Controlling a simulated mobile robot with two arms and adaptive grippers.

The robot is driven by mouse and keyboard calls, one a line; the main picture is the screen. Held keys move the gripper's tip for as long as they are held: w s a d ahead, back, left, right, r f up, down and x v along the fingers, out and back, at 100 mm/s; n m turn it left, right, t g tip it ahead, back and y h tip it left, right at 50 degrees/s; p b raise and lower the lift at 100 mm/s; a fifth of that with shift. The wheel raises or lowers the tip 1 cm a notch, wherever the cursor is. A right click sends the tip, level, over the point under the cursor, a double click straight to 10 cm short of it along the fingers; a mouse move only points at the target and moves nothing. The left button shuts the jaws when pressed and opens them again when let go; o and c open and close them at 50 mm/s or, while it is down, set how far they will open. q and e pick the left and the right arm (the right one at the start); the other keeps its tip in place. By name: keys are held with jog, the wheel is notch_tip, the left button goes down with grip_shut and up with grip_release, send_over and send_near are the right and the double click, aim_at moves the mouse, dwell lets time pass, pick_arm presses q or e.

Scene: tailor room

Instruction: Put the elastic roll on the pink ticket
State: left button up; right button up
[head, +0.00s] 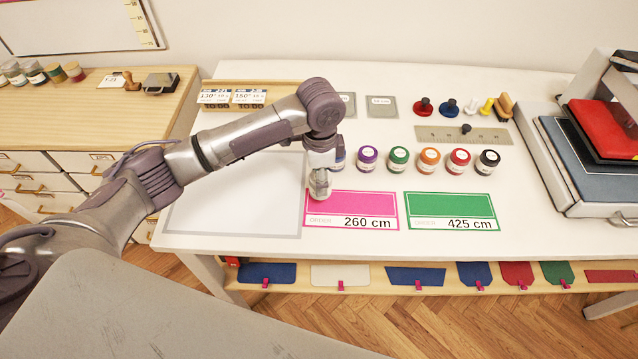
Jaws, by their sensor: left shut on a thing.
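The pink ticket (362,203), marked 260 cm, lies flat on the white table. My left gripper (320,188) points down over the left end of the ticket. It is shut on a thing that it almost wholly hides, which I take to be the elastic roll. I cannot tell whether that thing touches the ticket. No other elastic roll stands out in the head view. My right gripper is not in view.
A green ticket (450,206), marked 425 cm, lies to the right. Behind stand several coloured pots, such as the purple one (368,158), and a ruler (455,135). A press (580,160) stands at the right. A pale mat (235,205) lies left.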

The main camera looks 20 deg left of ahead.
pick_arm(q)
jog(key=shift+a+f+p, duration=0.15)
jog(key=shift+f+p, duration=0.2)
jog(key=shift+f, duration=0.55)
notch_tip(320, 180, down, 2)
jog(key=shift+f, duration=0.25)
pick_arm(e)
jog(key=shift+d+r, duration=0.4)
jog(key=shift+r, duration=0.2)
pick_arm(q)
jog(key=o, duration=0.7)
jog(key=shift+f, duration=0.1)
jog(key=o, duration=0.4)
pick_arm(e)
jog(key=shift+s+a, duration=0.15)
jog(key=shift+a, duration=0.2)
pick_arm(q)
jog(key=shift+w+r, duration=0.1)
jog(key=shift+r, duration=0.5)
notch_tip(320, 180, up, 11)
jog(key=shift+r+b, duration=0.1)
jog(key=shift+b, duration=0.65)
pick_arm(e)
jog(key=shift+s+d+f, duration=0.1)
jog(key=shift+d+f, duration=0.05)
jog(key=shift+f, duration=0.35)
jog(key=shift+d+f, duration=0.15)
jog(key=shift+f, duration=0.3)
